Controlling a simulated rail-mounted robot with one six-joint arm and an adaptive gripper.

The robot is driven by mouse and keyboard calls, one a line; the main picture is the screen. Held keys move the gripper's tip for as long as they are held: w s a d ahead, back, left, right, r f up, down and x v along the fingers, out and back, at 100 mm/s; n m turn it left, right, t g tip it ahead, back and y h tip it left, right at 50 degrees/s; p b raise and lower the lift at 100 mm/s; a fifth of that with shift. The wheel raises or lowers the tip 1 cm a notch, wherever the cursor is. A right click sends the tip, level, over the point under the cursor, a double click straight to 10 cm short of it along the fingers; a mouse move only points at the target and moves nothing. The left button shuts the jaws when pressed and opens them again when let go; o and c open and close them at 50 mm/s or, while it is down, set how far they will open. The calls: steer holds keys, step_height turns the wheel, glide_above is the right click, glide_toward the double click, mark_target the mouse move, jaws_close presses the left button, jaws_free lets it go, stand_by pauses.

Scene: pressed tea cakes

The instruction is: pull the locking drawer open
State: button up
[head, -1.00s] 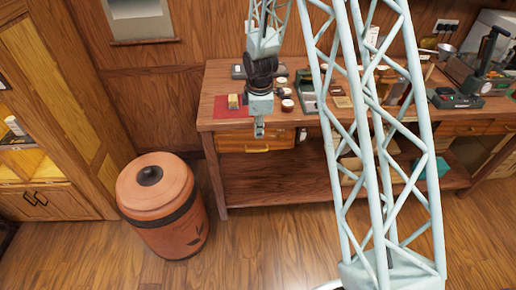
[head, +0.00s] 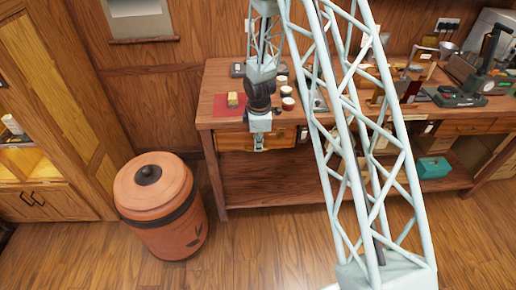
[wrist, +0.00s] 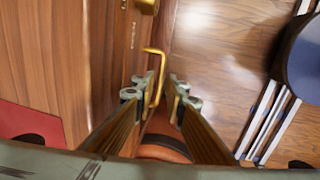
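The drawer (head: 234,141) is a wooden front under the left part of the workbench and looks shut. Its brass bar handle (wrist: 157,66) stands out from the drawer front (wrist: 137,55) in the wrist view. My gripper (wrist: 160,92) is open, with one finger on each side of the handle and gaps showing. I cannot tell whether a finger touches it. In the head view my gripper (head: 259,146) is just in front of the drawer and hides part of it. A brass fitting (wrist: 147,5), perhaps the lock, sits farther along the front.
The workbench top (head: 216,90) holds a red mat (head: 230,105) with a small yellowish block (head: 233,99) and several small cups. A lidded clay bin (head: 160,205) stands on the floor left of the bench. A teal box (head: 433,167) is on the lower shelf.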

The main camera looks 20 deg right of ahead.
steer(key=shift+w+f, duration=0.2)
steer(key=shift+f, duration=0.55)
jaws_close()
steer(key=shift+s+f, duration=0.1)
steer(key=shift+s, duration=0.1)
